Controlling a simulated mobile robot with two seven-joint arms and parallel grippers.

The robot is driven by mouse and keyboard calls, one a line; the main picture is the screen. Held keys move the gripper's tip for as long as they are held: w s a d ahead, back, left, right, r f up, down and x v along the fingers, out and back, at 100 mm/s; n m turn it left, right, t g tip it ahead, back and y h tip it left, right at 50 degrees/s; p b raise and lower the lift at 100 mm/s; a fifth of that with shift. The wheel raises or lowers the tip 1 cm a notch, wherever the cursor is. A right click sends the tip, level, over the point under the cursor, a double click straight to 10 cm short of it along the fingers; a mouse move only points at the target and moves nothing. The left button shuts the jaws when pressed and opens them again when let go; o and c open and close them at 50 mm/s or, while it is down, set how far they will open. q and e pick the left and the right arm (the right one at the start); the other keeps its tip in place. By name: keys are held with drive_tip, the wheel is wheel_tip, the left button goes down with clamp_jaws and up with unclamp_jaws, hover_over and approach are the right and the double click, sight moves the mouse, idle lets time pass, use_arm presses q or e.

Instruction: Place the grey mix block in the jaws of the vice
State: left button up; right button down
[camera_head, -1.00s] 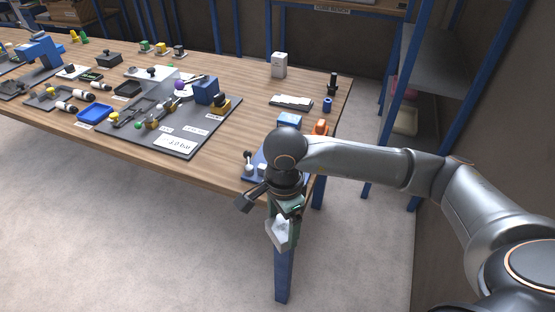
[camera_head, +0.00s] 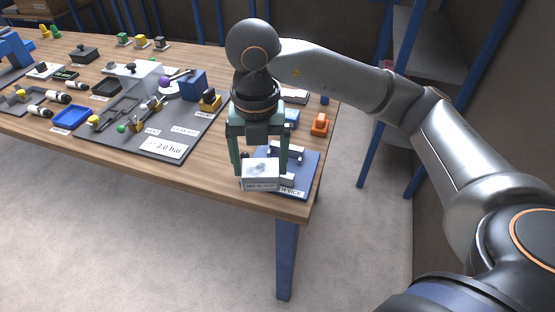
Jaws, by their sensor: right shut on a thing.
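My right gripper (camera_head: 260,164) points down at the front right corner of the wooden bench. It is shut on the grey mix block (camera_head: 260,182), a light grey box with a dark patch on top and small print on its front. The vice (camera_head: 289,152) stands on a blue base plate (camera_head: 307,161) just behind and to the right of the block. The block and fingers hide the left part of the vice and much of its jaws. I cannot tell whether the block touches the vice. My left gripper is not in view.
A grey panel (camera_head: 108,137) with a pressure sign and several fittings lies left of my right gripper. An orange item (camera_head: 319,124) stands behind the vice's plate. The bench's front edge (camera_head: 225,193) runs close by. A blue-framed shelf (camera_head: 420,55) stands at the right.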

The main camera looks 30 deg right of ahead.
drive_tip(key=r+m, duration=0.1)
drive_tip(key=w+m, duration=0.1)
drive_tip(key=m, duration=0.1)
drive_tip(key=shift+r, duration=0.4)
drive_tip(key=shift+w+d+m, duration=0.15)
drive_tip(key=shift+m, duration=0.25)
drive_tip(key=w+d+f, duration=0.2)
drive_tip(key=d+f, duration=0.1)
drive_tip(key=w+d+f, duration=0.6)
drive_tip(key=d, duration=0.1)
drive_tip(key=shift+d, duration=0.1)
drive_tip(key=f, duration=0.1)
drive_tip(key=f+p, duration=0.1)
drive_tip(key=f, duration=0.1)
drive_tip(key=shift+w+d, duration=0.2)
drive_tip(key=shift+d, duration=0.1)
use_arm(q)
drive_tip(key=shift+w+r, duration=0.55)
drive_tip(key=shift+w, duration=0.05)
use_arm(e)
drive_tip(key=shift+f, duration=0.45)
drive_tip(key=shift+f, duration=0.1)
